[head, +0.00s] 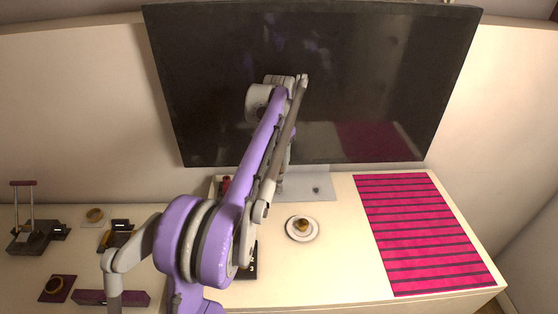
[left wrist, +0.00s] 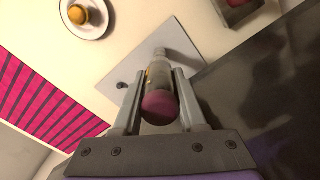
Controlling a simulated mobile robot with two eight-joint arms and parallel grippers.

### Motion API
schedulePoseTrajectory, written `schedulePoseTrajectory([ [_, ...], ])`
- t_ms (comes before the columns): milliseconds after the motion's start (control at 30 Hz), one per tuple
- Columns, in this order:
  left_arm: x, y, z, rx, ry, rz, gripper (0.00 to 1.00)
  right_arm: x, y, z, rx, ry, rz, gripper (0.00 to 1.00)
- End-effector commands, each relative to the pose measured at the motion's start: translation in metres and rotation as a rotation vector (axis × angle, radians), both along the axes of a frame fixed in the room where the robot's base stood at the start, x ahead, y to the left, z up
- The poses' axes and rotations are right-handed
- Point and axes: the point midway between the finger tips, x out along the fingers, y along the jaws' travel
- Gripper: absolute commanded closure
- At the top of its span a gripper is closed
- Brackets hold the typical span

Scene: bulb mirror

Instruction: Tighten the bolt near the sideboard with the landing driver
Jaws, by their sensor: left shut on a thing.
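My left gripper (left wrist: 158,88) is shut on a driver (left wrist: 160,104), a grey tool with a dark pink end, seen in the left wrist view. The driver points away from that camera, over a grey plate (left wrist: 112,90). A small dark knob, perhaps the bolt (left wrist: 122,86), stands on the plate beside the fingers; it also shows in the head view (head: 316,189). Whether the driver's tip touches anything is hidden. In the head view my purple arm hides most of the left gripper. My right gripper is in neither view.
A big dark screen (head: 320,70) stands behind the plate. On the white top are a saucer (head: 291,235) with a round brown thing, a pink striped mat (head: 425,230) and a dark tray (left wrist: 238,14). Several small items lie at the left. Bare room lies between saucer and mat.

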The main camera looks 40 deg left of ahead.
Motion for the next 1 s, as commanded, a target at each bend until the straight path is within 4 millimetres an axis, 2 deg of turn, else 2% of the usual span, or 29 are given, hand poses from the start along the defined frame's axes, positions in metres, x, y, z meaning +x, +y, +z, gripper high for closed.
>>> schedulePoseTrajectory([
  [1000, 0.0001, -0.0002, -0.0091, 0.000, 0.000, 0.000, 1.00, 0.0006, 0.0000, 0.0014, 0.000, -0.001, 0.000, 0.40],
])
